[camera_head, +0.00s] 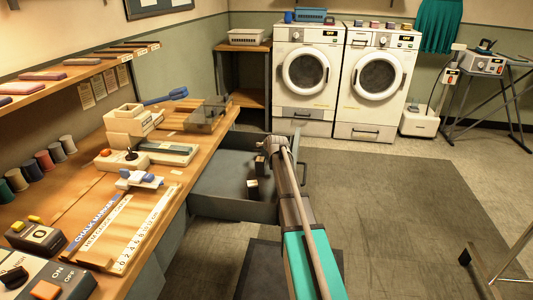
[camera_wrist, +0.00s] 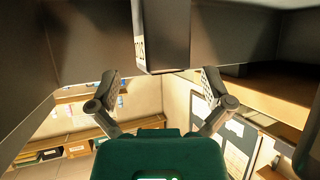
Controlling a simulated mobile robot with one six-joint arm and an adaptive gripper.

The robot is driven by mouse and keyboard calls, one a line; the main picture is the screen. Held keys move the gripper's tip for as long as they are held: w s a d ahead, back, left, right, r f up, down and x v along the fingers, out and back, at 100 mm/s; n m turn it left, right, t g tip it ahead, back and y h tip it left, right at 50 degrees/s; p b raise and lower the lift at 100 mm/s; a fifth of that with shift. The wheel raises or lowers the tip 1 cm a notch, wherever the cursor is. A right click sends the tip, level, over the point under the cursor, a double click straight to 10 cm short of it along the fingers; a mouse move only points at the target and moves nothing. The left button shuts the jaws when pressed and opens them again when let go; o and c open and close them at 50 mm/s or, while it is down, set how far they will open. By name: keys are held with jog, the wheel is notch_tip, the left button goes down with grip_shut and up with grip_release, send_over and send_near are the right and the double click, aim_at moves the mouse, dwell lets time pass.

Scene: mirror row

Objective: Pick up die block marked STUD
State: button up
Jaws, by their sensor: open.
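A small dark block with a pale face (camera_head: 252,188) stands in the open drawer in the head view. A dark block with a pale, marked left face (camera_wrist: 163,38) fills the top middle of the wrist view; its mark is too oblique to read, so I cannot tell whether it says STUD. My gripper (camera_wrist: 160,75) is open, its two fingers spread on either side of the block's near end, with gaps visible and nothing held. In the head view my arm reaches over the drawer from its right, and its fingers are too small to make out.
The grey drawer (camera_head: 212,202) is pulled out from the wooden bench (camera_head: 80,192); its walls surround the block. A chalk marker box, rulers and machines crowd the bench. Two washers (camera_head: 303,79) stand at the back. The floor at right (camera_head: 400,205) is mostly clear.

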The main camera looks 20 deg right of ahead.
jog(key=shift+b+x, duration=0.35)
jog(key=shift+x, duration=0.7)
jog(key=shift+s, duration=0.1)
grip_shut()
